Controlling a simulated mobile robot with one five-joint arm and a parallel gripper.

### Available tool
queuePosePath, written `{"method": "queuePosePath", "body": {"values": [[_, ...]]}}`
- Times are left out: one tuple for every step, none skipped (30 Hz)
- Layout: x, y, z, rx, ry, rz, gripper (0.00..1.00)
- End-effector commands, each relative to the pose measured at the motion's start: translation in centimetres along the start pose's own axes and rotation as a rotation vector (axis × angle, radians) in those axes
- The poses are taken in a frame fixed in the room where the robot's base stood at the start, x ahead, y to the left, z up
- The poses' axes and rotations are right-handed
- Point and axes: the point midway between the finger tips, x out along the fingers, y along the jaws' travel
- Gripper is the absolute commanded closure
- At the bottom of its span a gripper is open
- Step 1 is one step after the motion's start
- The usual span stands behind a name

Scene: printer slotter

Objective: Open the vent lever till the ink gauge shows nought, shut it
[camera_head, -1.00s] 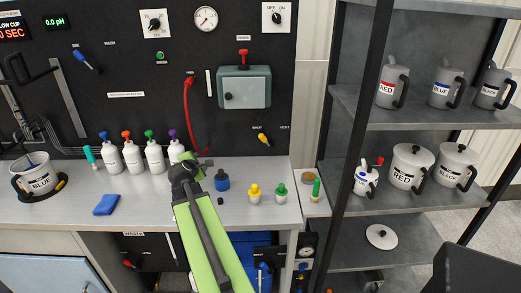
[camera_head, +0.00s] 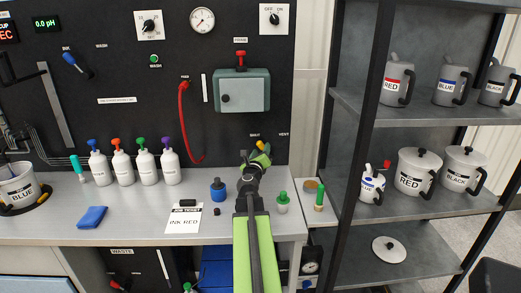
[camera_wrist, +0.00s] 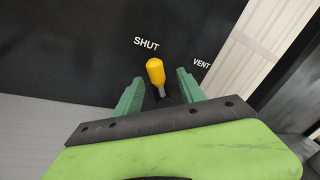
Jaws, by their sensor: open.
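The vent lever (camera_wrist: 155,72) has a yellow handle on the black panel, below the word SHUT and pointing up towards it; the word VENT is to its right. In the head view the lever (camera_head: 261,146) is partly hidden by my gripper (camera_head: 257,158). In the wrist view my gripper (camera_wrist: 160,82) is open, with its green fingers on either side of the lever and visible gaps between. A round dial gauge (camera_head: 202,19) with a needle is high on the panel; its label and reading are too small to make out, so I cannot tell whether it is the ink gauge.
A job ticket (camera_head: 184,220) lies to the left. A shelf post (camera_head: 365,120) rises to the right. A red hose (camera_head: 184,120) hangs on the panel.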

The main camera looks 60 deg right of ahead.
Motion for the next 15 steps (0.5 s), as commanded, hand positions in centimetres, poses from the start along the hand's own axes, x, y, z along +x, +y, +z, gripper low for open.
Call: {"method": "queuePosePath", "body": {"values": [[1.2, -0.1, 0.0, 0.001, 0.000, 0.000, 0.53], [1.6, -0.1, -0.1, 0.001, 0.000, 0.000, 0.53], [2.1, -0.2, -0.1, 0.001, 0.000, 0.001, 0.53], [2.3, -0.2, -0.1, 0.001, -0.001, 0.001, 0.53], [2.5, -0.2, -0.1, 0.001, -0.001, 0.002, 0.53], [2.6, -0.2, -0.1, 0.001, -0.002, 0.003, 0.53], [2.6, -0.2, -0.1, 0.001, -0.002, 0.003, 0.53], [2.6, -0.2, -0.1, 0.002, -0.002, 0.003, 0.53], [2.6, -0.2, -0.2, 0.002, -0.002, 0.003, 0.53], [2.6, -0.3, -0.2, 0.002, -0.002, 0.002, 0.53], [2.6, -0.3, -0.2, 0.002, -0.001, 0.002, 0.53], [2.6, -0.4, -0.3, 0.002, 0.000, 0.001, 0.53], [2.6, -0.5, -0.3, 0.002, 0.000, 0.000, 0.57], [2.6, -0.5, -0.4, 0.002, 0.000, 0.000, 0.61], [2.7, -0.6, -0.4, 0.002, 0.001, -0.001, 0.66]]}}
